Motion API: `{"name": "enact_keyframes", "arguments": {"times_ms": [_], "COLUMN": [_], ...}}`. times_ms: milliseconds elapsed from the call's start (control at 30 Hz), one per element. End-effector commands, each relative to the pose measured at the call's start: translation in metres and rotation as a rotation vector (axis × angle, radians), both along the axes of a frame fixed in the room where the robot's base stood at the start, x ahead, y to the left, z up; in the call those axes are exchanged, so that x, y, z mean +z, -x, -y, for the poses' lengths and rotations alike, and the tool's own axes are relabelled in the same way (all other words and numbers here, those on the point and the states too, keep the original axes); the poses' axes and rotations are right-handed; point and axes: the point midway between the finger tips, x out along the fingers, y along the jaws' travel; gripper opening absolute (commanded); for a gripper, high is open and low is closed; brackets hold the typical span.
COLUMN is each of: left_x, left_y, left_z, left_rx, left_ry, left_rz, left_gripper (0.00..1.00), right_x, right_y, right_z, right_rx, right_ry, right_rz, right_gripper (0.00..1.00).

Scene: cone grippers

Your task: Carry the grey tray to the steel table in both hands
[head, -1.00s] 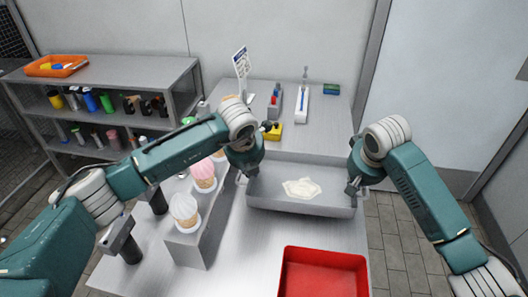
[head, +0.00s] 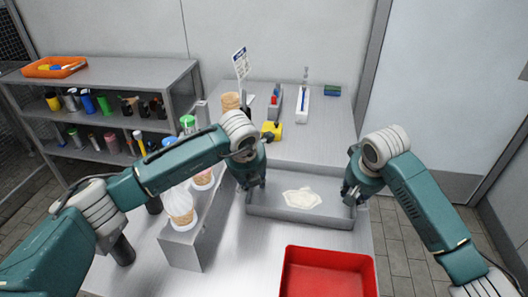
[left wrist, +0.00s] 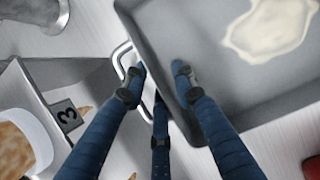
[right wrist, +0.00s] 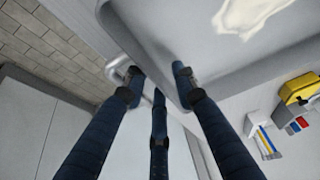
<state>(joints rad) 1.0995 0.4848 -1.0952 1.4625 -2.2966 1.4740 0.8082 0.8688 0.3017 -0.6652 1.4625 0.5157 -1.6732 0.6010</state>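The grey tray (head: 300,213) is a shallow metal pan with a loop handle at each end and a pale, creamy patch (head: 302,197) on its floor. It looks level, over the steel counter behind the red bin; I cannot tell whether it touches the counter. My left gripper (head: 254,185) is at the tray's left end, its fingers around the handle (left wrist: 122,62) and end wall. My right gripper (head: 350,194) is at the right end, its fingers around the other handle (right wrist: 122,72). The fingers hide parts of both handles.
A red bin (head: 328,272) stands in front. A cone stand (head: 180,248) with ice-cream cones is left of the tray. A yellow item (head: 271,130), a white dispenser (head: 302,105) and a sign (head: 241,62) are behind. Grey shelves (head: 110,72) stand far left. Brick-paved floor lies right.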

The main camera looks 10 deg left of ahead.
Motion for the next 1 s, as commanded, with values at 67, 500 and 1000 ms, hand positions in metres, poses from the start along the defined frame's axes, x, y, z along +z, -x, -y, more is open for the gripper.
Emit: {"name": "enact_keyframes", "arguments": {"times_ms": [67, 500, 1000], "left_x": [0.002, -0.001, 0.015], "left_y": [-0.001, 0.000, 0.005], "left_z": [0.003, -0.002, -0.004], "left_rx": [-0.005, 0.006, 0.007], "left_ry": [0.006, -0.003, -0.004], "left_rz": [0.004, -0.003, 0.001], "left_gripper": [0.25, 0.58, 0.58], "right_x": [0.001, -0.001, -0.001], "right_y": [0.000, 0.000, 0.000], "right_z": [-0.003, 0.002, 0.003], "right_rx": [0.006, -0.001, -0.003], "right_ry": [-0.004, 0.003, 0.005], "right_rz": [0.001, -0.002, -0.002], "right_gripper": [0.25, 0.25, 0.25]}}
